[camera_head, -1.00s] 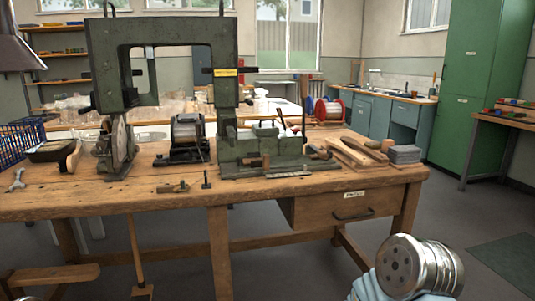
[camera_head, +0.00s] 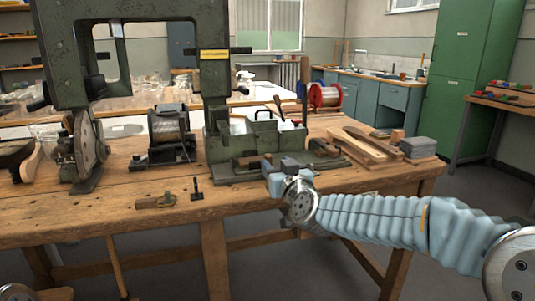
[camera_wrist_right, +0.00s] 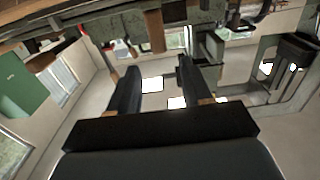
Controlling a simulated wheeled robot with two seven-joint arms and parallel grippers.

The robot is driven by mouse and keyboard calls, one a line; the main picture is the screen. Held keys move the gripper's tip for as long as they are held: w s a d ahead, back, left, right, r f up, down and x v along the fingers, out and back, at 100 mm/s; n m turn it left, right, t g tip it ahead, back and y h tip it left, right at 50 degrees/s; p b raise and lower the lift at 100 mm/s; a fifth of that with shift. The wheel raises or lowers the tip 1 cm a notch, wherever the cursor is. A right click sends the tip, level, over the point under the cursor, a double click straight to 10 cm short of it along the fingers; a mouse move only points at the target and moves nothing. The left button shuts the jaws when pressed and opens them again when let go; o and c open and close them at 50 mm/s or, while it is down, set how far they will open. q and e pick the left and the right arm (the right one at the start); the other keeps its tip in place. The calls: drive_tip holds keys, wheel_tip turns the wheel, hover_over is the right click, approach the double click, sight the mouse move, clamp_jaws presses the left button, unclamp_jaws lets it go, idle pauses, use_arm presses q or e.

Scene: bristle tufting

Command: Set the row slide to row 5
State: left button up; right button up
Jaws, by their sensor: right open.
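The green tufting machine (camera_head: 215,95) stands on the wooden bench. Its low green bed (camera_head: 262,135) carries the slide parts, with a wooden-handled piece (camera_head: 250,160) along the front edge. I cannot make out row marks or the slide's row setting. My right gripper (camera_head: 277,168) is at the front right of this bed and covers part of its front edge; I cannot tell whether it touches. In the right wrist view, the two dark fingers (camera_wrist_right: 160,82) are apart with nothing between them, and the picture is upside down. My left gripper is not in view.
A wire spool unit (camera_head: 170,135) stands left of the bed. A small wooden-handled tool (camera_head: 155,201) and a small black stand (camera_head: 197,190) lie near the bench's front edge. Wooden strips (camera_head: 358,145) and a grey stack (camera_head: 418,147) lie to the right. A red spool (camera_head: 325,95) stands behind.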

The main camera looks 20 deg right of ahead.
sight(269, 157)
drive_tip(key=w+p, duration=0.1)
drive_tip(key=w, duration=0.6)
drive_tip(key=shift+w+a, duration=0.15)
drive_tip(key=shift+w, duration=0.2)
clamp_jaws()
